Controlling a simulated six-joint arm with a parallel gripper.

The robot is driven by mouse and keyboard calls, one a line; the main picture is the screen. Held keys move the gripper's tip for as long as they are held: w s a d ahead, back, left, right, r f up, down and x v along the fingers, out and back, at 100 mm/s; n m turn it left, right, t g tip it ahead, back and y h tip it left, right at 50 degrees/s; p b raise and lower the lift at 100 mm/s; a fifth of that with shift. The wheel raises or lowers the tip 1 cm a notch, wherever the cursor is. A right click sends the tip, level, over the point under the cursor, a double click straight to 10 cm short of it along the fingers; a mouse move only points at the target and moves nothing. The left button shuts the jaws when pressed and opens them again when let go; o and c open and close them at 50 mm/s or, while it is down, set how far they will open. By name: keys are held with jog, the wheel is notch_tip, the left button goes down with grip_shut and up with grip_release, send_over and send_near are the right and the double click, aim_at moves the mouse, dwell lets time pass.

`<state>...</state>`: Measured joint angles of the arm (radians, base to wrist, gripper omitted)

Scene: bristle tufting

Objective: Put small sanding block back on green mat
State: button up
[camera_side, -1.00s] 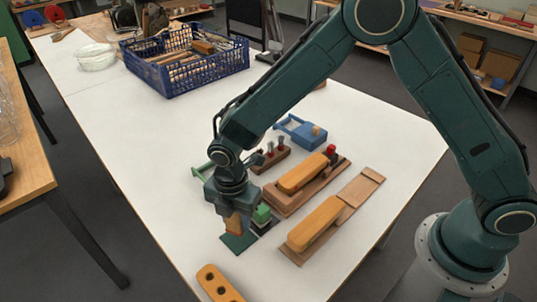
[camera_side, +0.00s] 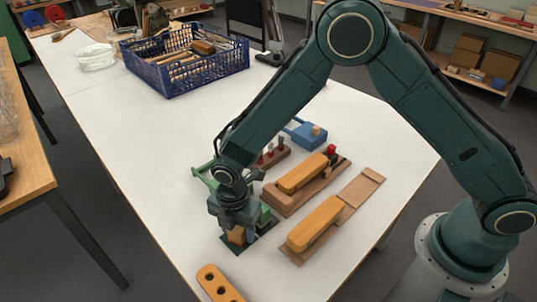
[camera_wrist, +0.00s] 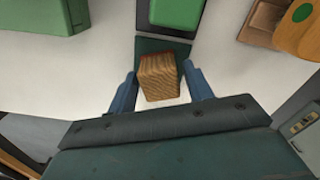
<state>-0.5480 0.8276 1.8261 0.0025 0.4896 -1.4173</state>
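The small sanding block (camera_side: 235,238), wooden with a reddish edge, stands on the dark green mat (camera_side: 232,249) at the front of the white table. In the wrist view the block (camera_wrist: 160,78) sits between my two blue fingers, with part of the green mat (camera_wrist: 150,45) showing behind it. My gripper (camera_side: 236,232) is low over the mat, around the block. In the wrist view my gripper (camera_wrist: 160,80) looks open, with narrow gaps beside the block. The block's contact with the mat is partly hidden.
A bright green piece (camera_wrist: 177,12) stands close beyond the block. Wooden fixtures with orange-brown handles (camera_side: 314,224) lie to the right. A drilled wooden block (camera_side: 218,284) lies in front. A blue crate (camera_side: 185,72) stands at the back; the table's middle is clear.

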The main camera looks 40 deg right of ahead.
aim_at(237, 227)
jog(key=shift+o, duration=0.3)
jog(key=shift+r, duration=0.15)
notch_tip(237, 227, up, 12)
dwell(0.7)
jog(key=shift+r, duration=0.1)
dwell(0.4)
